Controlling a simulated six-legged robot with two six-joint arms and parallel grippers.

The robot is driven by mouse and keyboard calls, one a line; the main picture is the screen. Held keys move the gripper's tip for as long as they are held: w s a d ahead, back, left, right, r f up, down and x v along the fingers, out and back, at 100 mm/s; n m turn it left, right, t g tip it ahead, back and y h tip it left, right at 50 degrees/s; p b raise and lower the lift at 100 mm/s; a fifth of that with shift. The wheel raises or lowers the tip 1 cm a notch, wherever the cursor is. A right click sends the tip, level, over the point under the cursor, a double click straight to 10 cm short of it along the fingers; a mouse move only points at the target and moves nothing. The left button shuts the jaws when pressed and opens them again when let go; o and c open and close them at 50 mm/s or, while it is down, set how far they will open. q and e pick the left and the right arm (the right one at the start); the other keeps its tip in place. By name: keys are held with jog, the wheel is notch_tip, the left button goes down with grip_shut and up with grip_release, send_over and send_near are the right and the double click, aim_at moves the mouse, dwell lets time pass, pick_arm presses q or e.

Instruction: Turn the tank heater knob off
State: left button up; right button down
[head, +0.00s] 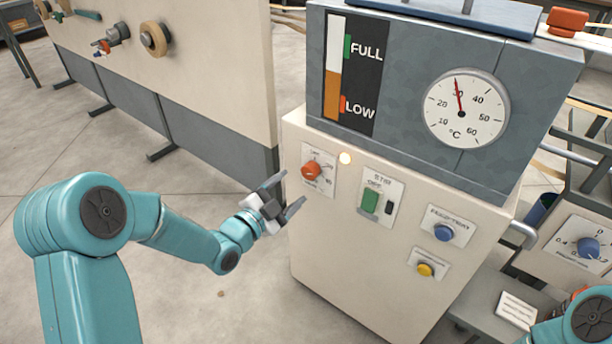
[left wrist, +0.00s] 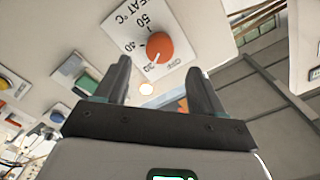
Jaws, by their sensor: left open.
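The heater knob (head: 311,170) is a round orange knob on a white labelled plate, at the upper left of the cream tank cabinet (head: 345,240). In the left wrist view the orange knob (left wrist: 155,50) sits beyond the fingertips, with a dial marked in °C and a small OFF mark around it. Its white pointer line aims toward the 30 side. My left gripper (head: 281,196) is open and empty, just left of and below the knob, apart from it. A small lamp (head: 345,158) right of the knob glows. My right gripper is out of view; only part of my right arm shows.
A green switch (head: 370,200), a blue button (head: 443,232) and a yellow button (head: 425,269) are on the same cabinet face. Above are a level gauge (head: 333,68) and a temperature dial (head: 466,108) reading about 30.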

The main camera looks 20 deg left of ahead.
aim_at(307, 174)
pick_arm(q)
jog(key=x, duration=0.7)
jog(key=c, duration=1.1)
